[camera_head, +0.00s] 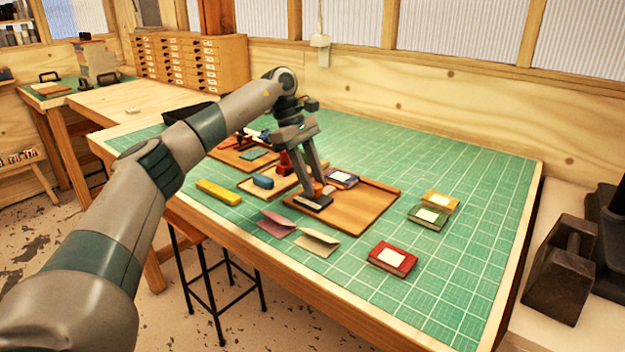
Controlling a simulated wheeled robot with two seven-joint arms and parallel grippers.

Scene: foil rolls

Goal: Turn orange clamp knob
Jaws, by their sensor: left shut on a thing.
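My left gripper (314,187) reaches down from above over the brown wooden board in the middle of the green mat. It is shut on a small orange knob (318,188), which shows only partly between the fingers. The knob sits above a dark, flat clamp part (313,201) with a pale top on the board's left side. The fingers hide much of the knob and clamp. My right gripper is not in view.
A smaller board with a blue block (263,181) and a red part lies left. Open booklets, a red box (392,259) and a yellow block (218,192) lie nearby.

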